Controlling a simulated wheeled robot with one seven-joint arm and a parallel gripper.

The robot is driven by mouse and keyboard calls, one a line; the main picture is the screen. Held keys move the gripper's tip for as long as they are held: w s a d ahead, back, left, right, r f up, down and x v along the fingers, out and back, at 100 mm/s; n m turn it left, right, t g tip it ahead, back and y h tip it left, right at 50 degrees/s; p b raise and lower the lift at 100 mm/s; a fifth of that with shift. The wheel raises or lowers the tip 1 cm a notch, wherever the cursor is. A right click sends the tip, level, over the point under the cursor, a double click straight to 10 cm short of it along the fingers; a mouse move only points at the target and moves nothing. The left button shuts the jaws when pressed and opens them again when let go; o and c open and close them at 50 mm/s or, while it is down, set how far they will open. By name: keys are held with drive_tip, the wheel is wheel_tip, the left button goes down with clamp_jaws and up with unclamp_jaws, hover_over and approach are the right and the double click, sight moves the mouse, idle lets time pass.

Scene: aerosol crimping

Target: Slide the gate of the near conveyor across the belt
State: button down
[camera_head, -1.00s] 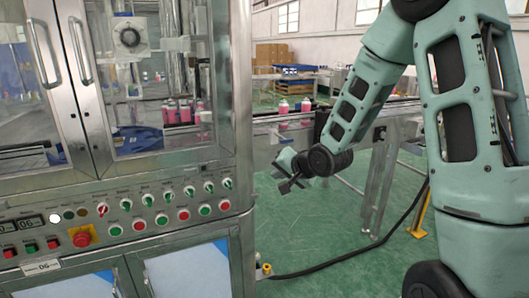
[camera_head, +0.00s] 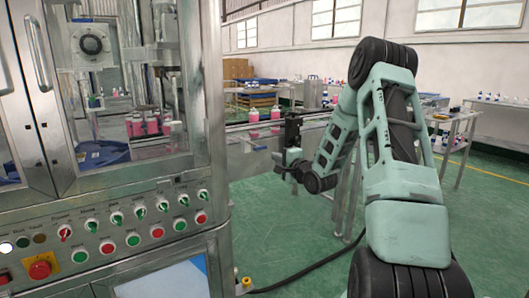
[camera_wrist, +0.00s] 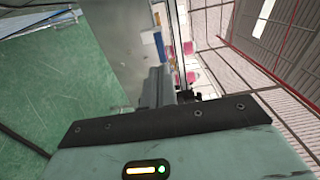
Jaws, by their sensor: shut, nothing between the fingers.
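The near conveyor (camera_head: 250,130) runs out from the right side of the machine cabinet, with pink cans (camera_head: 275,113) on its belt. My gripper (camera_head: 283,163) is shut and empty. In the wrist view pink cans (camera_wrist: 190,76) show beyond a grey part, and the gate is not clear.
The machine cabinet (camera_head: 215,120) fills the left, with a panel of knobs and buttons and a red stop button (camera_head: 40,268). A black cable (camera_head: 310,268) lies on the green floor. Side tables (camera_head: 455,118) with small bottles stand at the right. Floor between is open.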

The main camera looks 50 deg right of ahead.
approach(256, 145)
drive_tip(key=x, duration=0.4)
drive_tip(key=shift+s+d+f+p, duration=0.1)
drive_tip(key=shift+d+f+p, duration=0.2)
drive_tip(key=shift+f, duration=0.05)
drive_tip(key=x, duration=0.6)
drive_tip(key=shift+w, duration=0.35)
drive_tip(key=shift+r, duration=0.2)
drive_tip(key=shift+w, duration=0.1)
drive_tip(key=shift+a, duration=0.1)
